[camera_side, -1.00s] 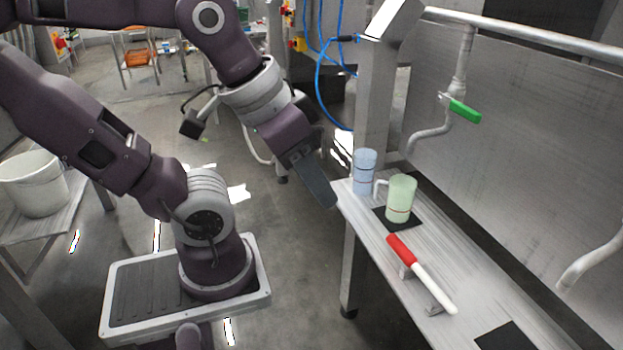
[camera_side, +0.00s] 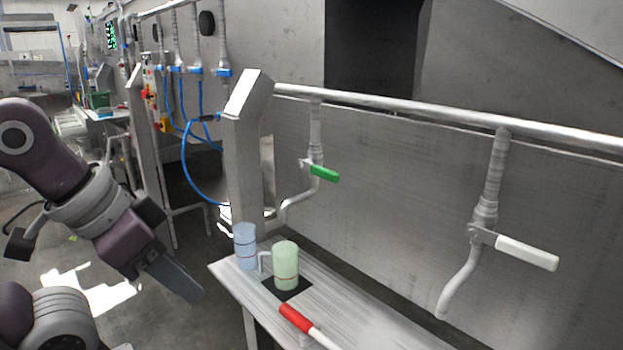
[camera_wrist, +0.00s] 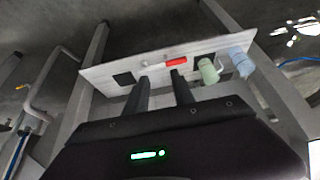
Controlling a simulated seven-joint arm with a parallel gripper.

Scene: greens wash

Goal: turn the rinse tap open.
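Two taps hang from the pipe along the back panel. One has a green lever (camera_side: 325,174) and the other a white lever (camera_side: 527,253); both levers stick out to the right, roughly level. No label shows which is the rinse tap. My gripper (camera_side: 178,279) is at the lower left of the side view, in the air left of the bench and well apart from both taps. In the wrist view, the two fingers of my gripper (camera_wrist: 160,77) stand apart with nothing between them. I cannot clearly make out either lever in the wrist view.
On the bench (camera_side: 385,325) stand a blue cup (camera_side: 245,247) and a green mug (camera_side: 286,265) on a dark mat. A red-and-white stick (camera_side: 296,318) lies in front of them. A metal post (camera_side: 245,150) stands between my gripper and the green-lever tap. Air before the panel is free.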

